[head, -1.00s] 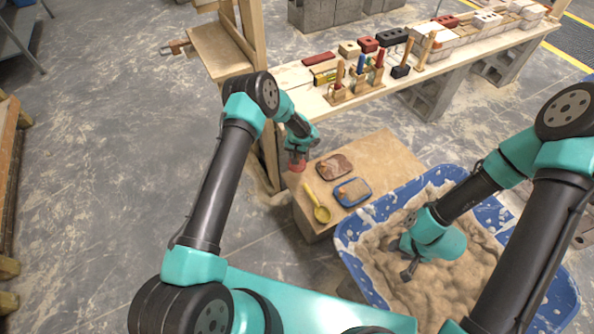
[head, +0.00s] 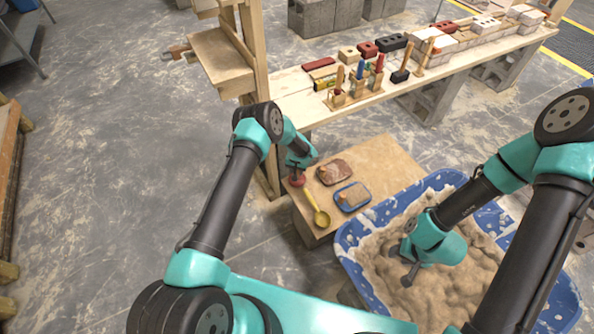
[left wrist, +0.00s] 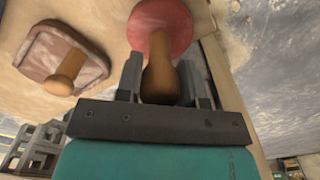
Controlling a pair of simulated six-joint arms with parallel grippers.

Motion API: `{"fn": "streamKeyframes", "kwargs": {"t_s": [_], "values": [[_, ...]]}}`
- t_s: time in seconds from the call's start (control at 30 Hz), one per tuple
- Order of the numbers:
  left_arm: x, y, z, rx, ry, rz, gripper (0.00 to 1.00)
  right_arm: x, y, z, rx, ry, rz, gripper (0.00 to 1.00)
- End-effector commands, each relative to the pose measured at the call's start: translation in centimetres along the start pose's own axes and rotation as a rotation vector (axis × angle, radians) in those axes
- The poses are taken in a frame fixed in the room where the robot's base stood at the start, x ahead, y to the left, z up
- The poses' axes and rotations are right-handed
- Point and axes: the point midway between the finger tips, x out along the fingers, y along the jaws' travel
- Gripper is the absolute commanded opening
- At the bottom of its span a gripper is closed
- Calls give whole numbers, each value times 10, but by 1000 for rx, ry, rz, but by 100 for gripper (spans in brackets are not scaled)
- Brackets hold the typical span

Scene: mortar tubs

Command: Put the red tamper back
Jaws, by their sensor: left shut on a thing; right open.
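The red tamper (head: 297,182) has a round red disc and a wooden handle. My left gripper (head: 298,166) is shut on that handle. In the left wrist view the handle stands between the fingers (left wrist: 160,80), with the red disc (left wrist: 160,18) beyond them. The disc is over the left edge of the low tan stand (head: 385,160), at the handle end of the yellow scoop (head: 319,214). I cannot tell whether it touches the stand. My right gripper (head: 409,268) is open and empty, low over the sand in the blue tub (head: 352,262).
Two floats lie on the stand: a brown one (head: 333,172), also in the left wrist view (left wrist: 55,55), and a blue-edged one (head: 353,196). Behind is a wooden bench (head: 300,103) with a tool rack (head: 352,97) and bricks.

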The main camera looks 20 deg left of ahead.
Motion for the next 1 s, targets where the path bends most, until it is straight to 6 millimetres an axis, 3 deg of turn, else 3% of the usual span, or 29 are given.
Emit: {"fn": "streamKeyframes", "kwargs": {"t_s": [0.4,0.43,0.67,1.0], "values": [[4,0,0,0,1,0,13,0,0,0,0,0,0,43],[5,0,0,0,1,0,36,0,0,0,0,0,0,43],[4,0,0,0,1,0,58,0,0,0,0,0,0,43],[3,0,0,0,1,0,61,0,0,0,0,0,0,43]]}}
